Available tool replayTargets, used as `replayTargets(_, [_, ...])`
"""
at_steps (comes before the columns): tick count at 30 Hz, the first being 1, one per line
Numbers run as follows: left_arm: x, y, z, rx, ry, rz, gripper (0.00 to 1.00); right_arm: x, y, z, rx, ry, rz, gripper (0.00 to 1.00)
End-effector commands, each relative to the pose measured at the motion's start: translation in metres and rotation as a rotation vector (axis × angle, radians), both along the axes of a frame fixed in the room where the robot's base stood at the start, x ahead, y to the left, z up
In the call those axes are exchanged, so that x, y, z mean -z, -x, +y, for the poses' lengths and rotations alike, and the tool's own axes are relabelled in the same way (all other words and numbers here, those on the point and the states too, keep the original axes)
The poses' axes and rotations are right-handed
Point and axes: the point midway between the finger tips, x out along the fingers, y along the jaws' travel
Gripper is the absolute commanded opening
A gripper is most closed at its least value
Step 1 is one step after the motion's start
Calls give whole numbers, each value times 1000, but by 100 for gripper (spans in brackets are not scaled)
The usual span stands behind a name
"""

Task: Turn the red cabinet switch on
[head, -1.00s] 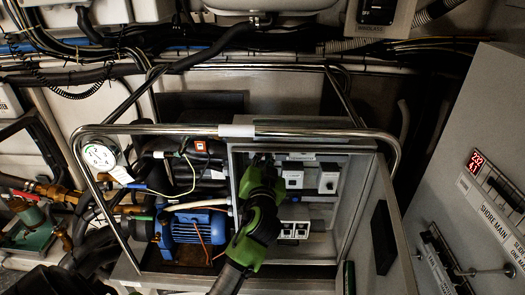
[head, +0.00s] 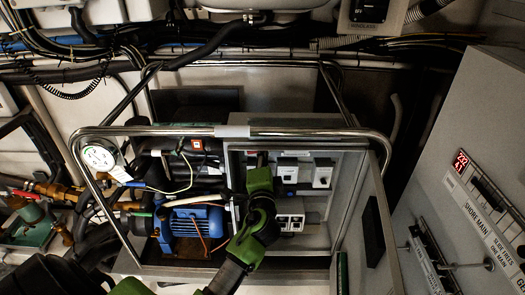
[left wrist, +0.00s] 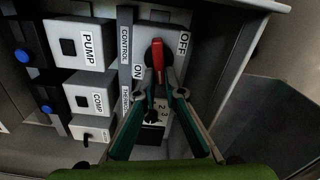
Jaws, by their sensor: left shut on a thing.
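The red switch handle (left wrist: 158,58) stands on a grey box in the left wrist view, between an ON label at its lower left and an OFF label at its upper right. It lies nearly along the picture's vertical. My left gripper (left wrist: 160,90) is shut on the handle's near end, one finger on each side. In the head view my left gripper (head: 262,162) reaches into the open grey cabinet (head: 345,146) and hides the red switch. My right gripper is not in view.
PUMP (left wrist: 80,44) and COMP (left wrist: 90,98) switch boxes sit left of the red switch. A numbered dial (left wrist: 152,117) lies just below it. A chrome rail (head: 180,131) crosses the cabinet's top front. The open door (head: 370,225) stands at its right, a blue motor (head: 195,228) at left.

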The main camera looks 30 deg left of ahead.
Motion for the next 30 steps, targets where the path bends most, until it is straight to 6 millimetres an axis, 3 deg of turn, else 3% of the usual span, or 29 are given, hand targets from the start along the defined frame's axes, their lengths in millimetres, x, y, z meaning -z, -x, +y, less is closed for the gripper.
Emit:
replayTargets(12, [-2, -1, 1, -1, -175, 95, 0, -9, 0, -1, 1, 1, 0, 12])
replayTargets(29, [-1, -1, 1, -2, -200, 109, 0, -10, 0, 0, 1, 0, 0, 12])
replayTargets(30, [-1, -1, 1, -2, -200, 109, 15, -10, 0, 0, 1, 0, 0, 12])
